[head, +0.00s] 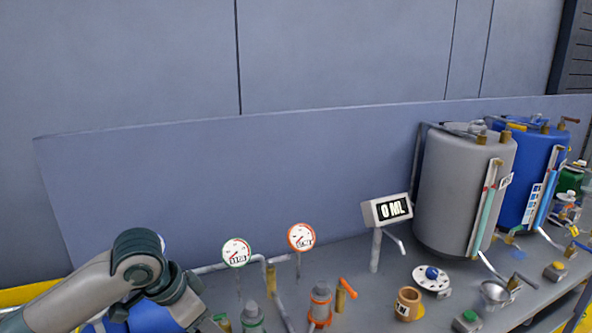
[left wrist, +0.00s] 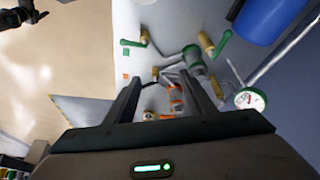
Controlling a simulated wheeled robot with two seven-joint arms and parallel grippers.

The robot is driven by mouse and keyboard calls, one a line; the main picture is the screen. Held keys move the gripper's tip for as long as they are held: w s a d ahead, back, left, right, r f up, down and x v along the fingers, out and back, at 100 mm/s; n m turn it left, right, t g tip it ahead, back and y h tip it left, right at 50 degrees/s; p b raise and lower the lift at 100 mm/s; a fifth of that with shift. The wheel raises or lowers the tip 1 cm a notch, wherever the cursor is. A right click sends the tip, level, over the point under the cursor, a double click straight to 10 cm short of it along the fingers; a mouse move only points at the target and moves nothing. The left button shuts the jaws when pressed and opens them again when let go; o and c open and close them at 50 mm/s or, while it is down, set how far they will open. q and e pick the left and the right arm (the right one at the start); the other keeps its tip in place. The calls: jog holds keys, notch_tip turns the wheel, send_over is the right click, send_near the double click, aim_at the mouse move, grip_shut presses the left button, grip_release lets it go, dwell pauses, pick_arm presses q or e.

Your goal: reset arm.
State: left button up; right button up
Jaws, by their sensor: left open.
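My left arm (head: 80,295) comes in from the lower left in the head view, bent at a joint above the bench's left end. Its gripper is not clearly visible there. In the left wrist view, my left gripper (left wrist: 162,76) is open, with its two dark fingers apart and nothing held between them. Beyond the fingers are bench fittings with orange (left wrist: 176,103) and green (left wrist: 193,58) parts. My right gripper cannot be made out in either view. A dark part at the top left of the left wrist view is too cut off to identify.
A panel (head: 250,170) stands behind.

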pick_arm(q)
jog(key=s+d+f+n+t+h, duration=0.1)
jog(key=s+d+f, duration=0.2)
jog(key=s+f, duration=0.35)
jog(key=s+d+f+n, duration=0.1)
jog(key=s+d+f, duration=0.25)
jog(key=f, duration=0.65)
jog(key=s+a+f+n+y, duration=0.25)
jog(key=s+a+f, duration=0.3)
jog(key=s, duration=0.45)
jog(key=s+a+f+n+y, duration=0.25)
jog(key=s+a+f, duration=0.35)
jog(key=s, duration=0.4)
notch_tip(320, 180, down, 30)
jog(key=s+g+b, duration=0.1)
jog(key=g+b, duration=0.1)
jog(key=b, duration=0.2)
jog(key=s+a+f+b, duration=0.2)
jog(key=s+f, duration=0.7)
jog(key=f, duration=0.2)
jog(key=s+a+f+g+b, duration=0.1)
jog(key=s+f+b, duration=0.1)
jog(key=s+f, duration=0.7)
notch_tip(320, 180, down, 3)
jog(key=shift+s+a+f+h, duration=0.1)
jog(key=shift+s+a+h, duration=0.2)
jog(key=shift+s+a, duration=0.1)
